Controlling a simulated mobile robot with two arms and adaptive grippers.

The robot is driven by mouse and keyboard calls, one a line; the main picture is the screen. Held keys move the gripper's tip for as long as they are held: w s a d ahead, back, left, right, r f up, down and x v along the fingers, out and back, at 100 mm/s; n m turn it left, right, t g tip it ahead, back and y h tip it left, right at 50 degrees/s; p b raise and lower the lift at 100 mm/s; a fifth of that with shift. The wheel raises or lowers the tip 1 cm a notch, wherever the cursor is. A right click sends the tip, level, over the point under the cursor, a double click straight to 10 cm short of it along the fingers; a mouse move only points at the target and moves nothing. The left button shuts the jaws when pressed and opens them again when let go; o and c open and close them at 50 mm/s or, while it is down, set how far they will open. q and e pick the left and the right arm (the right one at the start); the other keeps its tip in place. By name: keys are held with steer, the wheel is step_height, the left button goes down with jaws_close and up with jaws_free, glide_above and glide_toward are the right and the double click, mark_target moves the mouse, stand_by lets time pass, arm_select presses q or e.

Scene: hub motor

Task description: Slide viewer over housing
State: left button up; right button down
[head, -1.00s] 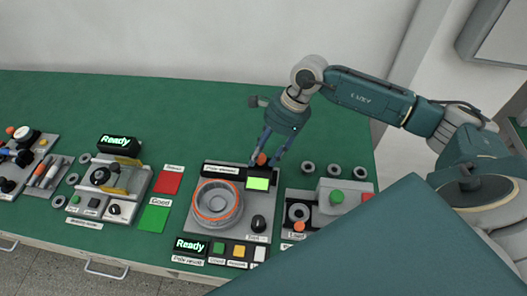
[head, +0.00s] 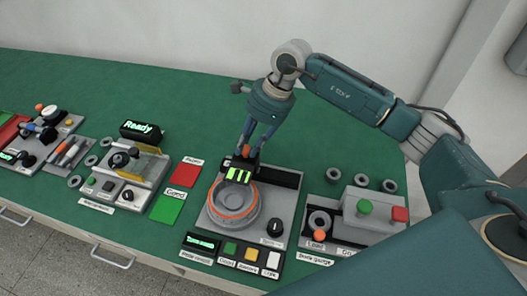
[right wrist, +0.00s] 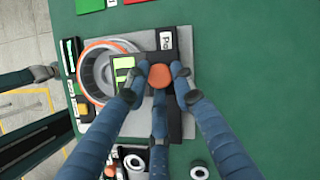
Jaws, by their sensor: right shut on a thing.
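The housing (head: 231,214) is a round grey part with an orange ring, seated on a light grey station plate. The viewer (head: 239,176) is a black block with a screen of bright green bars and an orange knob. It covers the back edge of the housing in the head view. In the right wrist view the viewer's screen (right wrist: 123,70) overlaps the right side of the housing (right wrist: 93,75). My right gripper (head: 246,150) reaches down from behind, its fingers closed around the orange knob (right wrist: 160,76).
A black rail (head: 278,177) lies along the plate's back edge. A black knob (head: 275,228) and several buttons sit at the front. A grey gauge box (head: 372,210) with green and red buttons stands to the right. Red and green pads (head: 186,175) lie left.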

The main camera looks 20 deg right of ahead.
steer(key=shift+w+a+r, duration=0.1)
steer(key=shift+a+r, duration=0.05)
steer(key=shift+r, duration=0.05)
steer(key=c, duration=1.6)
jaws_free()
steer(key=shift+c, duration=0.2)
steer(key=shift+o, duration=0.9)
steer(key=shift+w+a+f, duration=0.1)
steer(key=shift+a, duration=0.1)
steer(key=v, duration=1.2)
steer(key=shift+f, duration=0.1)
